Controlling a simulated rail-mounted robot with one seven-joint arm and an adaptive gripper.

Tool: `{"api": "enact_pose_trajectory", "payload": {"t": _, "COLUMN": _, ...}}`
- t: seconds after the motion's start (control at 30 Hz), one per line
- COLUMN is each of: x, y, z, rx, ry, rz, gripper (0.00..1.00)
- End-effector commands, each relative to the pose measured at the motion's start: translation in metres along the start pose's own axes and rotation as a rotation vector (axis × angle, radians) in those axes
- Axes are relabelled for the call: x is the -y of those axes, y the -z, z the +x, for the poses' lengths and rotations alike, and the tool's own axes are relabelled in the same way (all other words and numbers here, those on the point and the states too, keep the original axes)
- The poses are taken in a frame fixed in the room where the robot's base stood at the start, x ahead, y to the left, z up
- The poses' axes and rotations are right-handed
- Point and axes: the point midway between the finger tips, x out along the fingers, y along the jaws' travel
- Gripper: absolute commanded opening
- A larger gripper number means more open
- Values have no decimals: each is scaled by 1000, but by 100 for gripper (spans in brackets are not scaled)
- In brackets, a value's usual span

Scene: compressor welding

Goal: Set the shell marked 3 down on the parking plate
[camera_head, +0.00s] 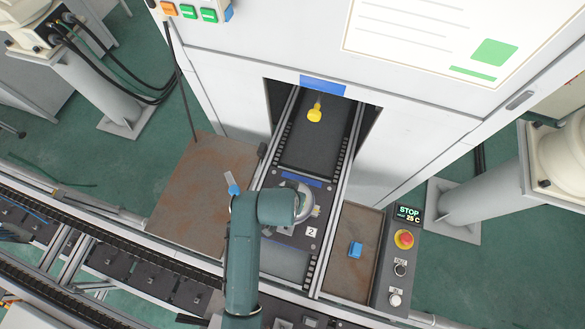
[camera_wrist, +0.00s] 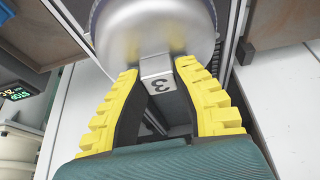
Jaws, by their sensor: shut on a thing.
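In the wrist view my gripper (camera_wrist: 159,68) has its yellow fingers shut on a silver, rounded shell (camera_wrist: 150,28). A white tag marked 3 (camera_wrist: 158,86) sits between the fingers. The shell's far side is cut off by the frame. In the head view my teal arm hides the fingers. A silver rounded part (camera_head: 304,203) shows beside it, above the lane; I cannot tell whether it is the held shell. No label shows which surface is the parking plate.
The lane (camera_head: 310,150) runs into the white machine, with a yellow part (camera_head: 315,112) inside. A tag marked 2 (camera_head: 311,232) is on the lane. A smaller brown plate (camera_head: 345,280) at right carries a blue block (camera_head: 355,249). A control box (camera_head: 400,268) stands beside it.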

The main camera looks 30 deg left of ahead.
Motion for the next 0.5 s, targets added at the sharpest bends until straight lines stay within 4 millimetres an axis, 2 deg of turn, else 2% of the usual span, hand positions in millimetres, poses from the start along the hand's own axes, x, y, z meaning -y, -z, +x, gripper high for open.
{"api": "enact_pose_trajectory", "payload": {"t": 0.5, "x": 0, "y": 18, "z": -39, "rx": -8, "ry": 1, "rz": 0, "gripper": 0}}
